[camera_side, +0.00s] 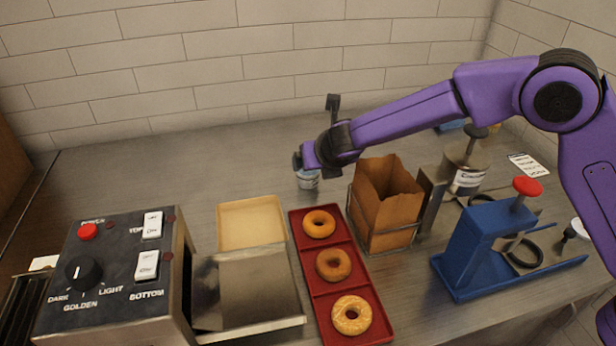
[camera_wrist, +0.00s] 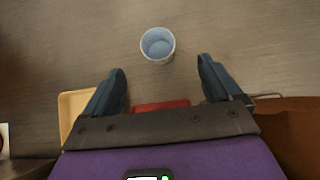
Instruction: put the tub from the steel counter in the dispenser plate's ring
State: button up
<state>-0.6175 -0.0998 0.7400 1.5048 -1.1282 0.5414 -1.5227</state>
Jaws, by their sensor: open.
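The tub (camera_side: 307,181), a small white and blue cup, stands upright on the steel counter behind the red tray. In the wrist view the tub (camera_wrist: 157,46) is seen from above, open at the top with a light blue inside. My gripper (camera_side: 304,160) is just above the tub in the side view, partly hiding it. In the wrist view the gripper's (camera_wrist: 162,68) two fingers are spread wide and empty, with the tub between and slightly beyond their tips. A blue dispenser (camera_side: 477,245) with a red knob stands at the right; a dark ring (camera_side: 523,252) shows at its plate.
A toaster (camera_side: 115,275) and a pale shallow tray (camera_side: 250,222) are at the left. A canister (camera_side: 466,176) stands behind the dispenser. The counter's back left is clear.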

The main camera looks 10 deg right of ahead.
jog(key=x, duration=0.6)
jog(key=shift+w+f, duration=0.3)
jog(key=shift+a+x, duration=0.15)
jog(key=shift+x, duration=1.15)
jog(key=shift+a+x, duration=0.1)
jog(key=shift+x, duration=1.2)
jog(key=shift+s+f, duration=0.15)
jog(key=shift+f, duration=0.05)
jog(key=c, duration=1.1)
jog(key=shift+c, duration=0.3)
jog(key=shift+r, duration=0.1)
